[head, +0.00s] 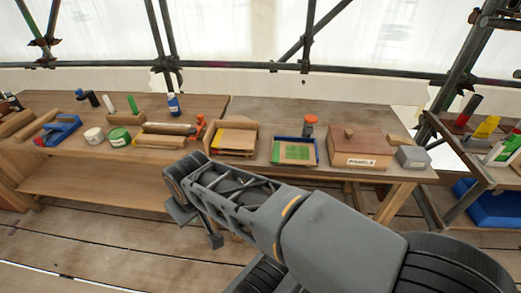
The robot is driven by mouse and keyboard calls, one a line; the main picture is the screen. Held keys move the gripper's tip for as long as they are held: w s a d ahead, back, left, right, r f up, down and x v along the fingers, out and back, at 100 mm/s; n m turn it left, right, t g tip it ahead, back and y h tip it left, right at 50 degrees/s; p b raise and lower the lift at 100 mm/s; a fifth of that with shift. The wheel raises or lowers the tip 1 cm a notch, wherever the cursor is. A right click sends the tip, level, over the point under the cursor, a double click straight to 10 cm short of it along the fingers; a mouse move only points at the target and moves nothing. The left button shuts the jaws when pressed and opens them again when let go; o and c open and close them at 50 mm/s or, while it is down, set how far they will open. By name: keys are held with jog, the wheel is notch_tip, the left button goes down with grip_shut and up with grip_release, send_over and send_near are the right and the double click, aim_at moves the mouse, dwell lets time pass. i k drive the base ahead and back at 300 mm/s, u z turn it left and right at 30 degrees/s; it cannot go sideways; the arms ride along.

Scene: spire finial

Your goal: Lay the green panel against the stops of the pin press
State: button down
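A flat green panel (296,152) lies in a shallow blue-rimmed tray (275,155) on the right half of the bench. To its left a low wooden holder (252,126) with raised edges bears a yellow sheet (233,137). I cannot tell for sure which thing is the pin press; this holder may be it. My arm reaches from the lower right to the front of the bench. Its dark end parts show below the bench edge, but my gripper's fingertips cannot be made out. I see nothing held.
A wooden box labelled "PANELS" (360,146) and a grey box (413,157) stand right of the tray. An orange-capped jar (309,126) stands behind it. Orange clamps (200,128), a blue bottle (173,105) and round tins are left. A side shelf with tools stands far right.

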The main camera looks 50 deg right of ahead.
aim_at(283, 152)
jog(key=u, duration=1.25)
jog(key=k, duration=1.25)
jog(key=z, duration=0.55)
